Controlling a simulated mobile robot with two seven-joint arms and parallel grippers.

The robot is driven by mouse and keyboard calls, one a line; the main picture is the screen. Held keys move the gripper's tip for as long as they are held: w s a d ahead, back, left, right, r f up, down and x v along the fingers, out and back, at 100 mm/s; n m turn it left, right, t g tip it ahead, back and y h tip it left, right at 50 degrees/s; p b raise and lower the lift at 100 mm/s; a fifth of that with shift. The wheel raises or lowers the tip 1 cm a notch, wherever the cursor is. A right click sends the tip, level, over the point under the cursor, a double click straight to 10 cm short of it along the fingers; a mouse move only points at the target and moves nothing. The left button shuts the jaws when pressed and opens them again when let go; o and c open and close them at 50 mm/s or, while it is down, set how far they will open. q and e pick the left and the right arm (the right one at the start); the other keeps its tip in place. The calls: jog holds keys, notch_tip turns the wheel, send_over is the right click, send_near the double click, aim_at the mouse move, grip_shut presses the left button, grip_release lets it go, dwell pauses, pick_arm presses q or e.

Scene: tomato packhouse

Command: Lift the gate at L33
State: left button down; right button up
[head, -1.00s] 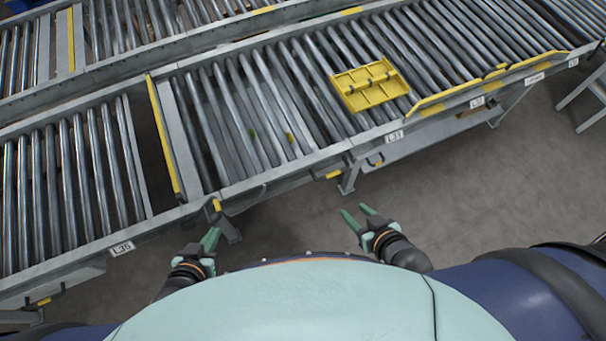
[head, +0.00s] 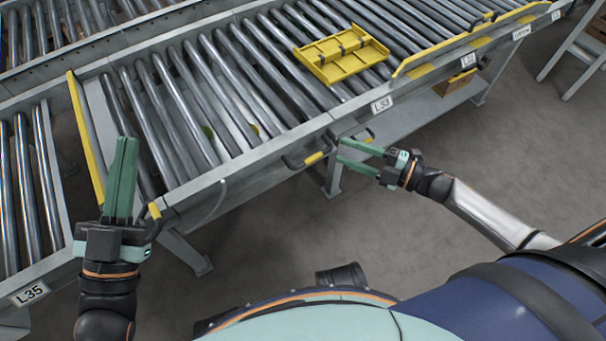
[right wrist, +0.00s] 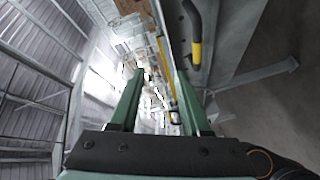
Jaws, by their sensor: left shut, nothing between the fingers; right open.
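The L33 label (head: 381,105) is on the side rail of the near roller conveyor. To its left, a black bar handle with a yellow grip (head: 314,158) sticks out from the rail; a similar dark handle with its yellow grip (right wrist: 195,55) shows in the right wrist view. My right gripper (head: 350,157) is open and empty, its fingers pointing at the rail just right of the yellow grip, apart from it. My left gripper (head: 125,142) is shut and empty, raised in front of the conveyor's left end, hiding part of the rollers. Which section is the gate I cannot tell for sure.
A yellow slatted piece (head: 342,54) lies on the rollers. A yellow upright bar (head: 86,135) edges a gap before the section labelled L35 (head: 30,293). Yellow guide rails (head: 470,38) line the right side. The floor (head: 330,225) in front is clear; a stand (head: 572,50) is far right.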

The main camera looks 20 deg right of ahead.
aim_at(317, 158)
jog(key=d+f+n+g+y+b, duration=0.2)
jog(key=d+f+n+g+b, duration=0.2)
jog(key=f+n+b, duration=0.15)
pick_arm(q)
jog(key=s+m+h+b, duration=0.1)
jog(key=h, duration=0.1)
jog(key=s+d+f+m+h, duration=0.1)
jog(key=s+m+h, duration=0.1)
jog(key=s+m+h+b, duration=0.1)
jog(key=s, duration=0.1)
jog(key=shift+d+f+h+b, duration=0.15)
jog(key=shift+f+h+b, duration=0.1)
jog(key=shift+h+b, duration=0.15)
pick_arm(e)
jog(key=shift+n, duration=0.35)
jog(key=x, duration=1.2)
jog(key=shift+s+a, duration=0.25)
grip_shut()
